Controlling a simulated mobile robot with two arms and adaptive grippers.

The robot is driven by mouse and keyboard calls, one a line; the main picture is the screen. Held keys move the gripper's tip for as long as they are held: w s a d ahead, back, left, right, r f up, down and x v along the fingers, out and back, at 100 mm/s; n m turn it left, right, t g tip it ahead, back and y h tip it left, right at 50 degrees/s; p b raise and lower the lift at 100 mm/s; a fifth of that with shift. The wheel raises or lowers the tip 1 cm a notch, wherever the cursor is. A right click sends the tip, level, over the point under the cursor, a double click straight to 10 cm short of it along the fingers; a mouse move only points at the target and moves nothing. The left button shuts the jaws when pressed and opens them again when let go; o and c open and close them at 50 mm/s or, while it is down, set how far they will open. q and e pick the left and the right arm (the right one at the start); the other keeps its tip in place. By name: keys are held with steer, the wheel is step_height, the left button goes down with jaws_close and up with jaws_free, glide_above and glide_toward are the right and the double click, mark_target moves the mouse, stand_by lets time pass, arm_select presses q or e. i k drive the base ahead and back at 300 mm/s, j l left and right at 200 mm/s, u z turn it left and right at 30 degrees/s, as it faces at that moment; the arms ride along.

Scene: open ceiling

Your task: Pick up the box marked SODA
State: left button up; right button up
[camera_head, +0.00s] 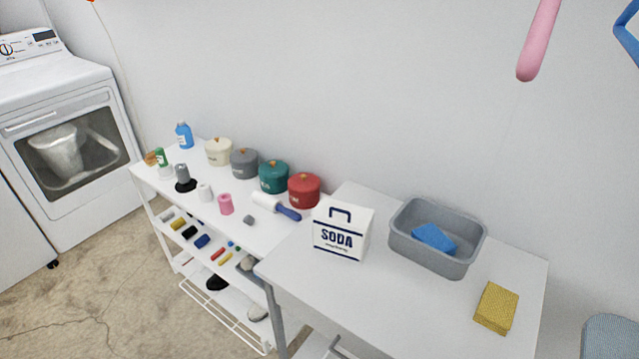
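The box marked SODA (341,233) is white with dark blue lettering and a dark blue handle shape at its top. It stands upright on the near white table (390,310), toward the table's left side. Nothing touches it and nothing covers its front. Neither of my grippers shows in the head view.
A grey basin (430,262) with a blue sponge (434,238) stands right of the box, and a yellow sponge (496,308) lies farther right. A white shelf (262,236) to the left holds several lidded pots, including a red pot (304,190). The table's front is clear.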

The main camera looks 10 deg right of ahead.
mark_target(345, 242)
steer(key=i+j+z, duration=0.85)
steer(key=j+z, duration=0.2)
steer(key=j, duration=0.15)
